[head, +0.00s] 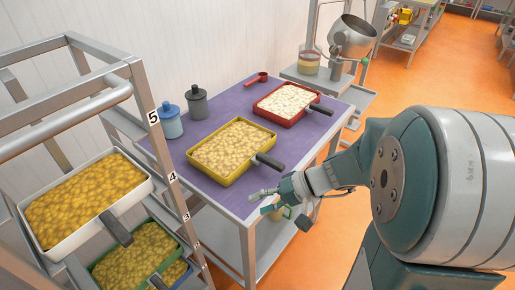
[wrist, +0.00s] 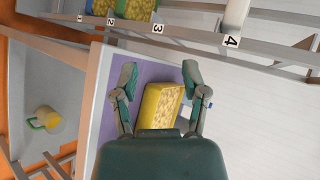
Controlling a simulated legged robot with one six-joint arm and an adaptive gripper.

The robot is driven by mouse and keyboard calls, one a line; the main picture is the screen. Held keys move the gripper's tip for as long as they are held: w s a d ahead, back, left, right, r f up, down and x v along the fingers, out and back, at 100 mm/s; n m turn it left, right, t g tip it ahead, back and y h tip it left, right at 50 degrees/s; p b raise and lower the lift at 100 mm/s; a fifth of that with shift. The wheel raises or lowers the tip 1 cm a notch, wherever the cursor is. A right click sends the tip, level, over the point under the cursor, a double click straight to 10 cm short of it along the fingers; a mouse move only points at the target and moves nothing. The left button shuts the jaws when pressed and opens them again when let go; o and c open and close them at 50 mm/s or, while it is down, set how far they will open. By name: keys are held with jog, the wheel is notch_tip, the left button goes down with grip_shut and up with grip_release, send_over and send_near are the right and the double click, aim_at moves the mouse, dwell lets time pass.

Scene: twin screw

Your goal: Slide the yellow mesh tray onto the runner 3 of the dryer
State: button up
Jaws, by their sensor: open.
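The yellow tray (head: 232,151) holds yellowish pieces and lies flat on the purple table top. Its dark handle (head: 270,161) points right, toward my gripper. My gripper (head: 264,200) is open and empty, in front of the handle and apart from it. In the wrist view my open gripper (wrist: 159,73) has the yellow tray (wrist: 163,102) showing between and beyond its fingers. The dryer rack (head: 151,84) stands at the left with numbered runners. The label 3 (wrist: 158,28) shows on its post in the wrist view. A white tray (head: 149,190) and a green tray (head: 184,252) sit in the rack.
A red tray (head: 290,104) with white pieces lies further back on the purple table (head: 212,122). A blue jar (head: 170,121), a grey jar (head: 197,102) and a red scoop (head: 256,79) stand near the wall side. A yellow mug (wrist: 47,118) sits on the lower shelf.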

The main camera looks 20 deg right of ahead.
jog(key=w+d+f+m+t+y, duration=0.2)
jog(key=w+d+f+m+t, duration=0.1)
jog(key=w+d+m+t, duration=0.25)
jog(key=m+t+h, duration=0.2)
jog(key=t+h, duration=0.1)
jog(key=t, duration=0.4)
send_near(265, 160)
jog(key=shift+g+h, duration=0.25)
jog(key=shift+h, duration=0.05)
jog(key=x, duration=0.7)
jog(key=d+x, duration=0.1)
jog(key=x, duration=0.2)
jog(key=shift+w+a+f, duration=0.25)
jog(key=shift+w, duration=0.4)
jog(key=shift+c, duration=1.4)
jog(key=c, duration=0.3)
jog(key=shift+c, duration=0.2)
